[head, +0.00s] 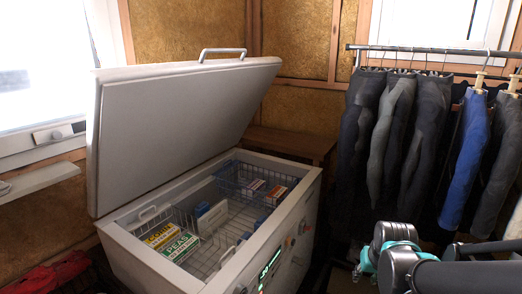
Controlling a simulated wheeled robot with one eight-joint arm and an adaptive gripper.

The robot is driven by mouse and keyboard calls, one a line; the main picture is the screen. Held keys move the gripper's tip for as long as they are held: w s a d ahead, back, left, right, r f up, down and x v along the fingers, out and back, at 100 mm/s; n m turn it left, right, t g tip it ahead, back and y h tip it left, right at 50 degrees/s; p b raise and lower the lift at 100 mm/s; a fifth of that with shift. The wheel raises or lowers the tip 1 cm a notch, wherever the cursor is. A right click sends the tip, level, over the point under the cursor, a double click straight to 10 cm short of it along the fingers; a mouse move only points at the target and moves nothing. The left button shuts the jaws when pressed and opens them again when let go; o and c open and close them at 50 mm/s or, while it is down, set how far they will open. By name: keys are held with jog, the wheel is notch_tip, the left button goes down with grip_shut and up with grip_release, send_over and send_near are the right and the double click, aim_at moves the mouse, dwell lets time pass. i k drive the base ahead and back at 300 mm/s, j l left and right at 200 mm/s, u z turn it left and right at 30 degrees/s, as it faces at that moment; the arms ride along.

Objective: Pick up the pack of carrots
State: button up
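A white chest freezer (207,262) stands with its lid (180,135) raised. In its left wire basket lie a yellow pack (161,236) with print too small to read and a green and white pack (180,247) marked PEAS. In the far right basket are red and white packs (254,187) and an orange-red pack (275,195). I cannot tell which pack is the carrots. Part of my own arm shows at the lower right, apart from the freezer. My gripper is not visible.
A clothes rack (430,50) with dark trousers and a blue garment (466,160) stands right of the freezer. A wooden bench (290,143) is behind it. Blue and white boxes (211,217) stand mid-freezer. Red cloth (50,274) lies at lower left.

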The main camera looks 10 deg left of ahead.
aim_at(279, 191)
jog(key=i+l+u, duration=0.2)
jog(key=l+u, duration=0.15)
jog(key=i+l+u, duration=0.4)
jog(key=l, duration=0.15)
jog(key=l+u, duration=0.2)
jog(key=l, duration=0.15)
jog(key=i+l+u, duration=0.2)
jog(key=l, duration=0.15)
jog(key=i, duration=0.15)
